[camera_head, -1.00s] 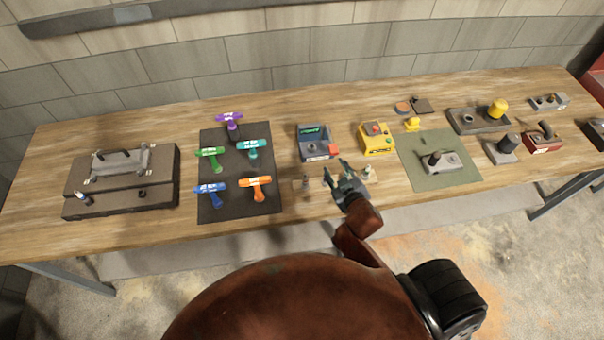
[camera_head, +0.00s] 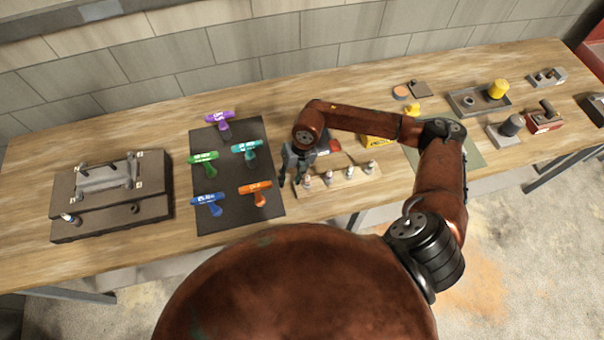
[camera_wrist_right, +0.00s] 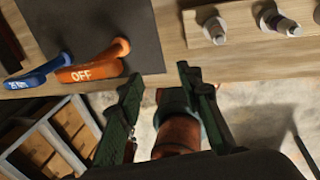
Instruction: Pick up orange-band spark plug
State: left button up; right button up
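A pale wooden rack (camera_head: 340,186) near the table's front edge holds several small spark plugs (camera_head: 328,178) in a row. I cannot make out an orange band on any of them. Two plugs (camera_wrist_right: 216,30) show at the top right of the right wrist view, one standing out along the picture toward the right. My right gripper (camera_head: 296,165) is at the left end of the rack, between it and the dark mat. In the right wrist view the right gripper (camera_wrist_right: 157,78) has its fingers apart with nothing between them. My left gripper is not in view.
A dark engine block (camera_head: 110,215) stands further left. A yellow box (camera_head: 374,141) is behind the rack, partly hidden by my arm.

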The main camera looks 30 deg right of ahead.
aim_at(308, 176)
jog(key=w+d+h, duration=0.2)
jog(key=d+h, duration=0.1)
jog(key=d, duration=0.5)
jog(key=shift+m, duration=0.3)
jog(key=f+p, duration=0.1)
jog(key=f, duration=0.1)
jog(key=s+f+p, duration=0.1)
jog(key=f, duration=0.1)
jog(key=f+p, duration=0.1)
jog(key=f, duration=0.2)
jog(key=shift+s+a, duration=0.15)
jog(key=shift+a, duration=0.25)
jog(key=shift+f, duration=0.35)
jog(key=shift+c, duration=0.3)
grip_shut()
